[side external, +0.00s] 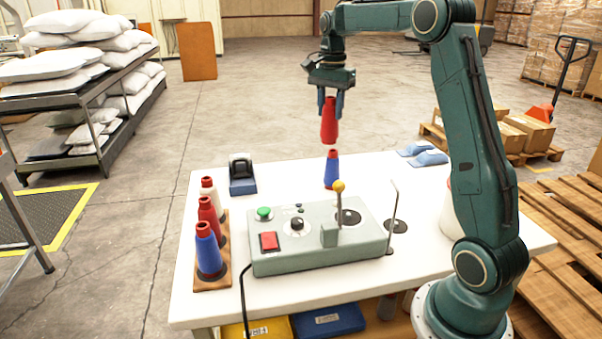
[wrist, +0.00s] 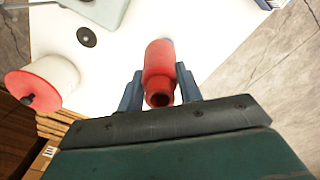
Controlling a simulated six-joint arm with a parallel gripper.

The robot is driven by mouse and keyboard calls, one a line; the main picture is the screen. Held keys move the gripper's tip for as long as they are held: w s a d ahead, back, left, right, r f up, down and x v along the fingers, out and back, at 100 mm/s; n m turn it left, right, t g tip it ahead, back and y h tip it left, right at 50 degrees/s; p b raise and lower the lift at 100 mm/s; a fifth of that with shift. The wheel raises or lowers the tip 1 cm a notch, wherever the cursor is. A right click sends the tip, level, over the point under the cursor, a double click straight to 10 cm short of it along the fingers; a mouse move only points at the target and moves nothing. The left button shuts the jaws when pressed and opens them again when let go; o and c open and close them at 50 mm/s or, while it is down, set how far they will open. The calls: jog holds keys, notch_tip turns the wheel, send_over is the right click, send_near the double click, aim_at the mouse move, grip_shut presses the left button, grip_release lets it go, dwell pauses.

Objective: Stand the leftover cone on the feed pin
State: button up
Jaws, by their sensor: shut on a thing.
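My gripper (side external: 330,110) is shut on a red cone (side external: 329,125) and holds it upright in the air. In the wrist view the red cone (wrist: 158,66) sits between my two fingers (wrist: 160,88). A blue cone (side external: 332,171) stands on the table behind the control box, just below the held cone in the side view; whether they line up is unclear. A dark round disc (side external: 396,227) lies on the table right of the box, beside a thin upright rod (side external: 393,205). The disc also shows in the wrist view (wrist: 86,36). I cannot tell which part is the feed pin.
A wooden rack (side external: 213,283) at the table's left holds white, red and blue cones. The grey control box (side external: 290,256) has a yellow-knobbed lever (side external: 339,187). A black-and-blue device (side external: 242,174) stands behind it. A red-ended white spool (wrist: 45,82) stands near my base.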

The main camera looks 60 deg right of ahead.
jog(key=s+a+f, duration=0.1)
jog(key=s+f, duration=0.3)
jog(key=s, duration=0.7)
jog(key=s+a+f, duration=0.2)
jog(key=s+f, duration=0.3)
jog(key=s, duration=0.6)
jog(key=shift+s+a+f, duration=0.2)
jog(key=shift+f, duration=0.1)
jog(key=shift+f, duration=0.1)
jog(key=shift+f, duration=2.15)
jog(key=shift+f, duration=1.35)
jog(key=o, duration=1.1)
jog(key=shift+c, duration=0.2)
